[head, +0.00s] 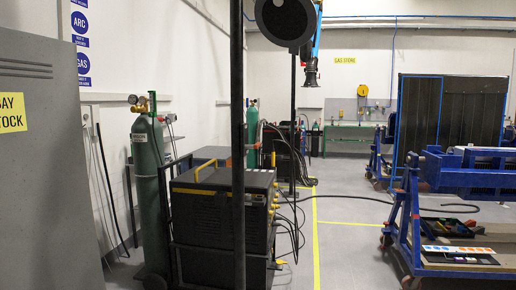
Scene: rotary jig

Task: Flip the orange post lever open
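A blue steel frame on casters (404,212), which looks like the rotary jig, stands at the right edge, partly cut off by the picture. Its tall end post leans up beside a long blue beam (470,178). I cannot make out an orange post lever on it; any lever is too small to tell or out of view. Neither of my grippers shows in the head view.
A black welding machine (215,213) and a green gas cylinder (147,165) stand at the left, near a grey cabinet (35,170). A dark upright pole (238,120) crosses the view. Cables (352,198) lie on the floor. Grey floor with yellow lines (315,235) is open in the middle.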

